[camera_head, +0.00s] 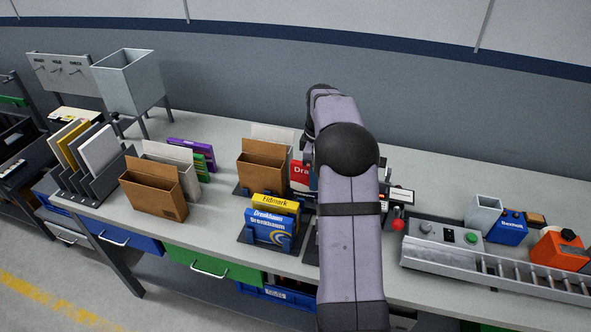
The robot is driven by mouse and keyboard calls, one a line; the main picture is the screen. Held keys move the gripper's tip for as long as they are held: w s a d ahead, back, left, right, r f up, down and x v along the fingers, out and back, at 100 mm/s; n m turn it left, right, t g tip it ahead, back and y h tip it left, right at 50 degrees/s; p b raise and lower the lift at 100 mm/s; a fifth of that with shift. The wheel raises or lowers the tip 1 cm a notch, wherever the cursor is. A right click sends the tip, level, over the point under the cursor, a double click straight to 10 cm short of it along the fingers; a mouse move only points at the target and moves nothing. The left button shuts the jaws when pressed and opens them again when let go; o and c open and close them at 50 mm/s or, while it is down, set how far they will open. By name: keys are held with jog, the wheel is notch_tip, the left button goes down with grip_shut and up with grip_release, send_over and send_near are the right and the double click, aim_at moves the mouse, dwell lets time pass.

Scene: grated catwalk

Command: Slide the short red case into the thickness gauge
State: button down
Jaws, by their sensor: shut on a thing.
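My arm rises through the middle and bends down behind itself. My gripper and its fingertips are hidden behind it. A dark device with a small lit display (400,195) shows right of the arm, with a red knob (397,225) in front. It may be the thickness gauge; much of it is hidden.
Brown holders (153,188) (264,167) and a stand of blue and yellow boxes (268,235) are on the left. A sloped file rack (97,176) stands far left. A grey roller conveyor (500,268) and an orange device (558,250) are on the right.

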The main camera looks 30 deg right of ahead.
jog(key=s+d+p, duration=0.1)
jog(key=s+d, duration=0.1)
jog(key=s, duration=0.7)
jog(key=shift+s+d+r+p, duration=0.2)
jog(key=shift+d+r+p, duration=0.05)
jog(key=shift+p, duration=0.15)
jog(key=shift+f, duration=0.1)
jog(key=shift+f+b, duration=2.1)
jog(key=shift+f, duration=0.2)
jog(key=shift+r+p, duration=0.1)
jog(key=shift+p, duration=0.3)
jog(key=shift+f, duration=0.2)
jog(key=shift+f+b, duration=2.3)
jog(key=shift+f, duration=1.55)
